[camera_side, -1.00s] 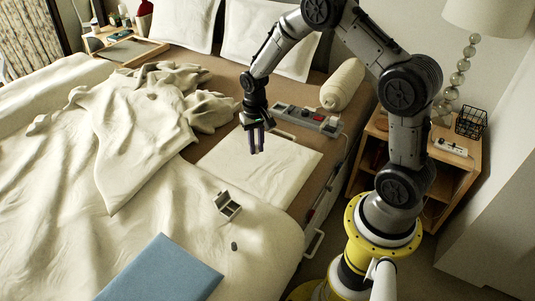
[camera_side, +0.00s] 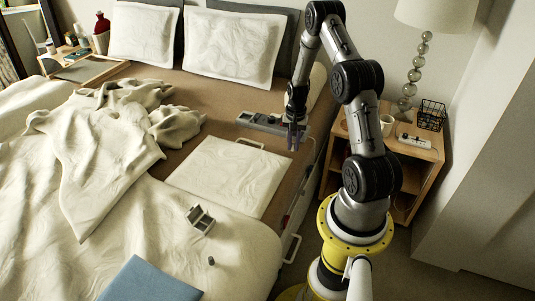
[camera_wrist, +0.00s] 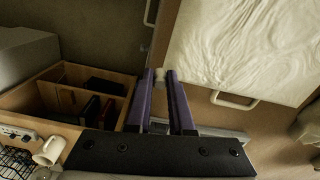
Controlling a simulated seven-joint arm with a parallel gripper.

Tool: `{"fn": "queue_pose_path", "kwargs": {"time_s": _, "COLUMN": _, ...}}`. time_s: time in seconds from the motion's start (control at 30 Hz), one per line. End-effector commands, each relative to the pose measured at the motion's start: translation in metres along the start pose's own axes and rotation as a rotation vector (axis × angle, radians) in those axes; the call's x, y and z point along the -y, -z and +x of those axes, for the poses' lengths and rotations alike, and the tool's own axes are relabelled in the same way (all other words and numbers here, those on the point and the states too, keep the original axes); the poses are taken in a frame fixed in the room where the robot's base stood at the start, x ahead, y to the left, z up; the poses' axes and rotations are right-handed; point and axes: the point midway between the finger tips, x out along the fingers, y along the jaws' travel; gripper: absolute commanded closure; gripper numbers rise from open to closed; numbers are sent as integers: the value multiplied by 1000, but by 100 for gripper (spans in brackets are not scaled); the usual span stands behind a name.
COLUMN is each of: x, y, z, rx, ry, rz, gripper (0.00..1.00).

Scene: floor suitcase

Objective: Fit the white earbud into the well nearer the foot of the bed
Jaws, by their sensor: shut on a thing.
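My gripper (camera_side: 293,147) hangs pointing down at the right edge of the bed, beside the far right corner of a flat white panel and well away from the case. In the wrist view its two purple fingers (camera_wrist: 160,74) are close together, with a small pale thing between their tips, seemingly the white earbud (camera_wrist: 160,76); its shape is mostly hidden. A small open case (camera_side: 200,219) with a raised lid and wells lies on the cream bedding toward the foot of the bed. The insides of its wells are too small to make out.
The white panel (camera_side: 230,177) lies flat between gripper and case. A grey box (camera_side: 262,122) sits behind. The nightstand (camera_side: 424,150) with lamp stands right.

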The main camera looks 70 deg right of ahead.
Motion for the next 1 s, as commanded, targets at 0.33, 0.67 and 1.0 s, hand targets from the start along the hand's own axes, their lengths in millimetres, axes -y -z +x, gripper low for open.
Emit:
{"fn": "queue_pose_path", "kwargs": {"time_s": 0.33, "x": 34, "y": 58, "z": 38, "rx": 3, "ry": -2, "rz": -2, "gripper": 100}}
{"fn": "queue_pose_path", "kwargs": {"time_s": 0.67, "x": 51, "y": 88, "z": 76, "rx": -1, "ry": 0, "rz": -3, "gripper": 100}}
{"fn": "queue_pose_path", "kwargs": {"time_s": 1.0, "x": 54, "y": 95, "z": 105, "rx": 3, "ry": -1, "rz": -3, "gripper": 100}}
